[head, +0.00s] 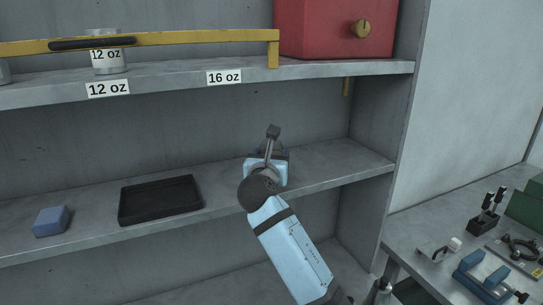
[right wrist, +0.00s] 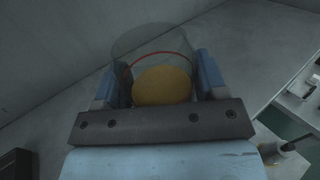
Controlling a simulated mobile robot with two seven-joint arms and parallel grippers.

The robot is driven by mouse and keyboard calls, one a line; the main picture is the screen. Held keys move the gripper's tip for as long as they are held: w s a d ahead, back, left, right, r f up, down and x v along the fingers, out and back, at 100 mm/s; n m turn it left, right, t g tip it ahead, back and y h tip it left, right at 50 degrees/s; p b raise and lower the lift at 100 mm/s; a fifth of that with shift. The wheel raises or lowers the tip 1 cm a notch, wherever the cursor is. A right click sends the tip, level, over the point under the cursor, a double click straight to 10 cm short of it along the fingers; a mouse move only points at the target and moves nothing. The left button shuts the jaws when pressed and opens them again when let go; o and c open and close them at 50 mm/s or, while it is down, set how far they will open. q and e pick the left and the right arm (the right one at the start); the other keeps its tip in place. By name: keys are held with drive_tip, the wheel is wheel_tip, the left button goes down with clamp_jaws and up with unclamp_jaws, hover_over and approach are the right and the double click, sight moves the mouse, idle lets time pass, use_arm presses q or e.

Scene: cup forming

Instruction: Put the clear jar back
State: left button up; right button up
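The clear jar (right wrist: 150,48) is a see-through cylinder with a red ring line and a yellow-orange round patch (right wrist: 162,86) inside it. It stands between the two blue fingers of my right gripper (right wrist: 160,85), which appear to touch its sides. In the head view my right gripper (head: 268,158) reaches over the middle shelf (head: 325,165), near its right part. The jar is mostly hidden there behind the gripper and wrist. I cannot tell whether the jar's base touches the shelf. My left gripper is not in view.
A black tray (head: 160,212) and a blue block (head: 51,221) sit left on the middle shelf. A tool-covered workbench (head: 415,225) stands right.

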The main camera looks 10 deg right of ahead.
drive_tip(key=o, duration=0.3)
drive_tip(key=shift+r, duration=0.2)
drive_tip(key=b+v, duration=0.2)
drive_tip(key=v, duration=1)
